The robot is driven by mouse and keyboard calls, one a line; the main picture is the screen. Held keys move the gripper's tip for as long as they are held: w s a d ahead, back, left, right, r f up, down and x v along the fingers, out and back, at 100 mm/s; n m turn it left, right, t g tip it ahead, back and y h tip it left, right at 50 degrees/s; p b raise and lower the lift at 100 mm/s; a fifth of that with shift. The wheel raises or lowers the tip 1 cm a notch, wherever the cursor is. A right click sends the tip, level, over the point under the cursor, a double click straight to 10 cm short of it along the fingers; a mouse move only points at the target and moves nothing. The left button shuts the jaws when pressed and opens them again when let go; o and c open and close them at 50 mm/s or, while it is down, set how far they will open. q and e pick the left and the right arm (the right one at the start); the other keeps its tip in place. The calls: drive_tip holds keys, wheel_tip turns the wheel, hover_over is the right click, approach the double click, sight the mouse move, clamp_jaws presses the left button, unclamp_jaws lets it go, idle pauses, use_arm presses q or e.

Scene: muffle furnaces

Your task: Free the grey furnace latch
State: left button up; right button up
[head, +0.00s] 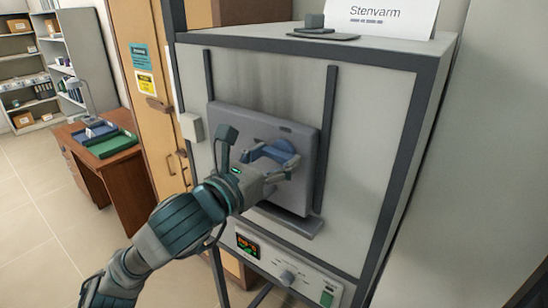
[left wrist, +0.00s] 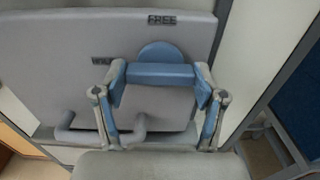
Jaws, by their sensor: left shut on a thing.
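The grey furnace (head: 268,75) stands in front of me, with its thick grey door (head: 240,122) closed on its front. The blue latch (head: 282,147) sits on the door, and its bar (left wrist: 160,73) lies crosswise in front of a round blue disc (left wrist: 160,51) in the left wrist view. My left gripper (head: 268,160) is shut on the latch, with one finger at each end of the bar. A "FREE" label (left wrist: 175,19) is above the disc. A second label (left wrist: 103,61), partly covered by a finger, is to the left.
A control panel (head: 290,277) with a lit display and knob is below the door. A white "Stenvarm" sign (head: 380,15) stands on the furnace top. A wooden cabinet (head: 140,65) and a desk (head: 118,180) with trays are at the left. Open floor lies at the lower left.

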drive_tip(key=shift+f, duration=0.1)
use_arm(q)
drive_tip(key=m+b, duration=0.2)
drive_tip(key=m, duration=0.1)
drive_tip(key=shift+f+b, duration=0.15)
drive_tip(key=shift+b, duration=0.15)
drive_tip(key=m+b, duration=0.2)
drive_tip(key=m, duration=0.3)
drive_tip(key=m+b, duration=0.1)
drive_tip(key=m, duration=0.6)
drive_tip(key=shift+f+m, duration=0.1)
drive_tip(key=shift+m, duration=1.2)
drive_tip(key=shift+d, duration=0.1)
use_arm(e)
drive_tip(key=w+a+r, duration=0.2)
drive_tip(key=w+r, duration=0.8)
drive_tip(key=w, duration=0.1)
drive_tip(key=shift+t, duration=0.3)
use_arm(q)
drive_tip(key=shift+m, duration=0.3)
use_arm(e)
drive_tip(key=shift+w, duration=0.2)
use_arm(q)
drive_tip(key=shift+f, duration=0.1)
